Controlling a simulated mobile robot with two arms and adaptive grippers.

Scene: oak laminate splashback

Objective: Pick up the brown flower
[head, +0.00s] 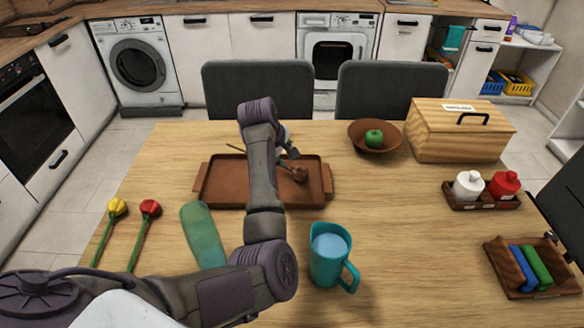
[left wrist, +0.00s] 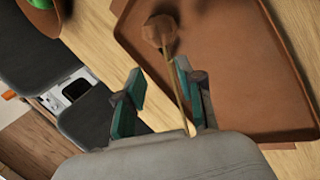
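The brown flower (head: 300,174) lies on the brown tray (head: 222,190), its head toward the tray's right part. Its thin stem runs left behind my arm, and its end shows near the tray's back edge. My left gripper (head: 289,148) is over the tray, close to the flower, partly hidden by my arm. In the left wrist view the flower head (left wrist: 159,31) is beyond the fingertips. The stem passes between the two teal fingers of my left gripper (left wrist: 166,92), nearer the right one. The fingers are apart. My right gripper is not in view.
A yellow flower (head: 117,207), a red flower (head: 150,208) and a green bottle (head: 203,236) are at left. A teal jug (head: 328,254) stands in front. A bowl (head: 362,145) with a green apple, a bread box (head: 462,135) and a condiment rack (head: 482,203) are at right.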

